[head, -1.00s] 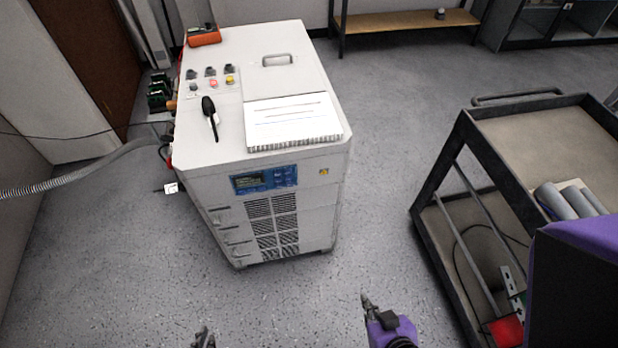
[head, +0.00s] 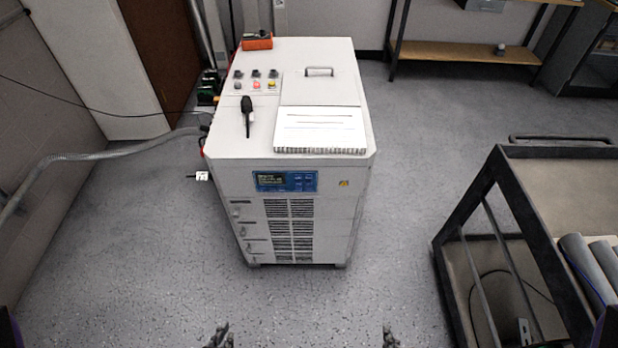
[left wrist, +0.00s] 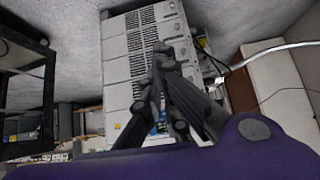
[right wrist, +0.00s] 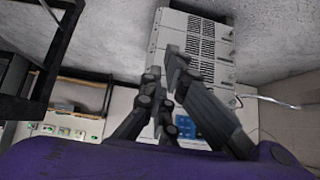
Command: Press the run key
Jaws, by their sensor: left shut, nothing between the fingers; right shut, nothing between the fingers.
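The grey-white cabinet (head: 300,225) stands ahead. On its upper front is a blue control panel (head: 285,181) with a dark display (head: 270,181) at left and small keys (head: 304,181) at right. The key labels are too small to read, so I cannot tell the run key. My left gripper (head: 219,338) and right gripper (head: 390,338) show only at the bottom edge, both shut, empty and well short of the cabinet. In the right wrist view the panel (right wrist: 186,127) shows beside the fingers (right wrist: 172,65). In the left wrist view the fingers (left wrist: 162,58) hide most of the panel.
A dark-framed cart (head: 500,190) stands at right. A grey hose (head: 90,156) runs left. The floor before the cabinet is clear.

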